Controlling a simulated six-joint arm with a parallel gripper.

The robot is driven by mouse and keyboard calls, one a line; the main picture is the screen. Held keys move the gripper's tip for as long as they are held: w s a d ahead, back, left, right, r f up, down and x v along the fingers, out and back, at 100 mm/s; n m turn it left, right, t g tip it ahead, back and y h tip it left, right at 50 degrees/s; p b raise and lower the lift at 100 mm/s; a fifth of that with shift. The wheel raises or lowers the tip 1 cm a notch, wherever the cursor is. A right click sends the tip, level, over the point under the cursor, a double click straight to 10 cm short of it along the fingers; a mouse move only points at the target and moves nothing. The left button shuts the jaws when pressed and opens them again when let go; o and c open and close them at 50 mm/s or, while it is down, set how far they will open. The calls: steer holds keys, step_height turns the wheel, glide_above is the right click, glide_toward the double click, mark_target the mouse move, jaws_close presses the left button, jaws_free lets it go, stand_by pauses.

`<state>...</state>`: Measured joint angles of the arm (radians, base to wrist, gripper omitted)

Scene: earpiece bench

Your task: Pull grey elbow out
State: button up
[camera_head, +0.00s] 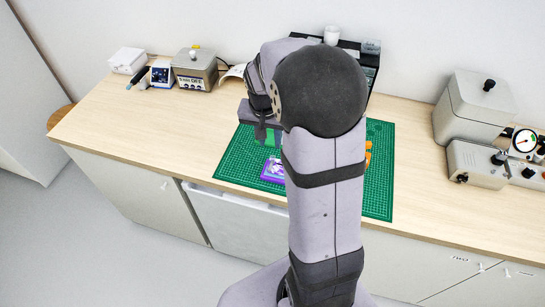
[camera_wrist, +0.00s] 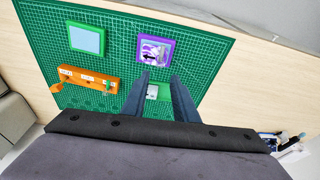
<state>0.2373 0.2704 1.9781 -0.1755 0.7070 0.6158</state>
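No grey elbow can be told apart for certain at this size. In the wrist view, my gripper (camera_wrist: 161,80) has its two dark fingers spread apart with a gap between them. A small green block with a pale top (camera_wrist: 153,92) shows in that gap, partly hidden by the fingers; I cannot tell how far below them it is. An orange rack (camera_wrist: 88,84) to the left holds several small parts, too small to identify. A purple tray (camera_wrist: 170,46) beyond the fingertips holds white and greyish pieces. In the head view, my arm hides much of the mat's middle.
A green cutting mat (camera_head: 378,190) lies on the wooden bench. A green tray with a pale blue inside (camera_wrist: 87,39) sits left of the purple tray. Grey boxes (camera_head: 475,105) and a gauge unit (camera_head: 480,165) stand at the right. Bare bench (camera_head: 130,125) lies left of the mat.

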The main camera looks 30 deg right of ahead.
mark_target(272, 157)
steer(key=shift+f+m, duration=0.1)
steer(key=shift+m, duration=0.2)
steer(key=shift+f, duration=0.1)
steer(key=b+x, duration=0.7)
steer(key=x, duration=0.2)
steer(key=shift+w+f, duration=0.1)
steer(key=shift+f, duration=0.2)
jaws_close()
steer(key=shift+w+d+p+v, duration=0.1)
steer(key=shift+p+v, duration=0.55)
steer(key=shift+v, duration=0.15)
steer(key=shift+w+d+p+v, duration=0.15)
steer(key=shift+p+v, duration=0.45)
steer(key=shift+v, duration=0.15)
stand_by(0.4)
steer(key=shift+w+d+p+v, duration=0.15)
steer(key=shift+p+v, duration=0.65)
steer(key=shift+v, duration=0.15)
steer(key=shift+w+d+p+v, duration=0.15)
steer(key=shift+p+v, duration=0.6)
steer(key=shift+v, duration=0.25)
steer(key=shift+w+d+p+v, duration=0.15)
steer(key=shift+p+v, duration=0.65)
steer(key=shift+v, duration=0.15)
